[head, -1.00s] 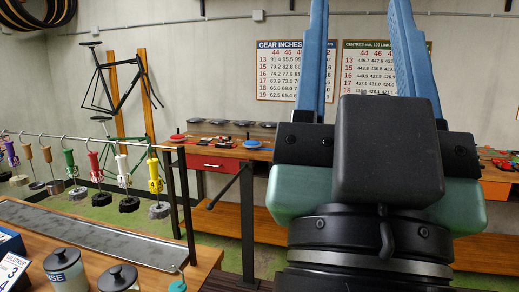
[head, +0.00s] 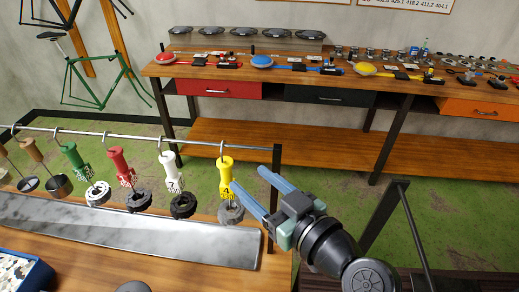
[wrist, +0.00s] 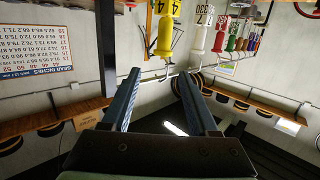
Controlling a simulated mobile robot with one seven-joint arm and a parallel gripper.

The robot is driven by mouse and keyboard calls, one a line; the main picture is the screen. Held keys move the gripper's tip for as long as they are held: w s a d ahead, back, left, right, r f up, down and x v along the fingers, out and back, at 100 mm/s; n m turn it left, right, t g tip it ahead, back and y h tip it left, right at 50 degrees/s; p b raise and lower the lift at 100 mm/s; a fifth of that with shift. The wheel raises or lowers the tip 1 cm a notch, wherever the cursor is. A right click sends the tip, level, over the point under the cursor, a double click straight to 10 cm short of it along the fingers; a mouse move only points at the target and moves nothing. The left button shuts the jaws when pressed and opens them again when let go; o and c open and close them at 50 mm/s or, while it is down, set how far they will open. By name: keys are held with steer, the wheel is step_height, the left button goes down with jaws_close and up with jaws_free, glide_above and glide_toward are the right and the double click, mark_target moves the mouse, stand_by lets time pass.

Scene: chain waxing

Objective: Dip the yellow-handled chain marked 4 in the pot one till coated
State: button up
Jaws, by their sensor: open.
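The yellow handle marked 4 (head: 226,175) hangs from a hook at the right end of the rail, with a grey coiled chain (head: 231,212) below it. My gripper (head: 248,180) is open and empty, its blue fingers pointing toward the yellow handle from the right. The fingers look close to the handle, but I cannot tell if they touch it. In the wrist view the handle (wrist: 166,32) shows at the top, beyond the fingertips and not between them. Pot one cannot be made out; only a dark rounded top (head: 134,287) shows at the bottom edge.
White (head: 172,172), red (head: 121,168) and green (head: 75,161) handles with chains hang left along the rail (head: 100,136). A long metal tray (head: 130,232) lies beneath. A black post (head: 273,195) stands at the rail's right end, beside my fingers. A workbench (head: 300,72) stands behind.

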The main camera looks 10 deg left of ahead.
mark_target(229, 173)
steer(key=x, duration=0.9)
steer(key=shift+w+a, duration=0.1)
steer(key=shift+a, duration=0.4)
steer(key=shift+d+f+b, duration=0.1)
steer(key=shift+f+b, duration=0.7)
steer(key=shift+f, duration=0.15)
steer(key=shift+f+b, duration=0.8)
steer(key=shift+b, duration=0.3)
jaws_close()
steer(key=shift+r, duration=0.15)
